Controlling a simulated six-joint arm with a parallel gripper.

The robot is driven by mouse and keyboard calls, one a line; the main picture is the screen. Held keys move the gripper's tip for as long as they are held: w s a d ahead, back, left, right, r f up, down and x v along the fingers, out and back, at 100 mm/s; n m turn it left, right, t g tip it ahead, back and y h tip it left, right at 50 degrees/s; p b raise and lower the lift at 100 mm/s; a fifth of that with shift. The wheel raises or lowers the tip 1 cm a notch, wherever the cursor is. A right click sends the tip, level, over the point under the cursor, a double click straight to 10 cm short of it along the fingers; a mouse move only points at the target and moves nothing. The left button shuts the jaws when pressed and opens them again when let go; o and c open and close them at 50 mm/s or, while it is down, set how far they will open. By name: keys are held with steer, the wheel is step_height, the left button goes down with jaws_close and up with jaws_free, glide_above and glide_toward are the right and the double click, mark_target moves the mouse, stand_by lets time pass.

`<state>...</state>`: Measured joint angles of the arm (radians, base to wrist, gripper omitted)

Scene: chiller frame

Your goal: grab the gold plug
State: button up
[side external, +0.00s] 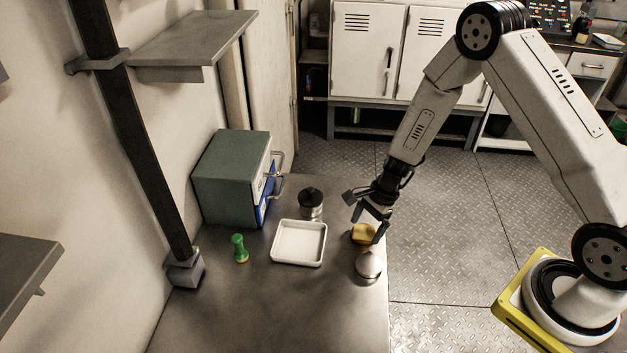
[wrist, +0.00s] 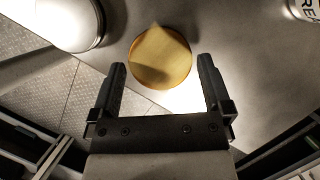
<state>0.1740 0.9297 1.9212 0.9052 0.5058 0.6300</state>
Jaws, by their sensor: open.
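The gold plug (side external: 362,234) sits near the right edge of the metal table, and part of it is behind my gripper's fingers. In the wrist view the gold plug (wrist: 160,56) is a round gold disc with a squarish raised top, just beyond the fingertips and roughly centred between them. My gripper (side external: 368,222) is open and empty, close above the plug. Its two fingers also show apart in the wrist view (wrist: 162,76). I cannot tell whether either finger touches the plug.
A silver domed thing (side external: 368,265) stands close in front of the plug. A white tray (side external: 299,262) lies to its left, with a dark-lidded jar (side external: 311,202) behind. A green-handled thing (side external: 240,248) and a grey-green box (side external: 232,176) stand farther left. The front table top is clear.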

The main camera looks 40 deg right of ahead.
steer(key=shift+a+f, duration=0.25)
steer(key=shift+f, duration=0.35)
jaws_close()
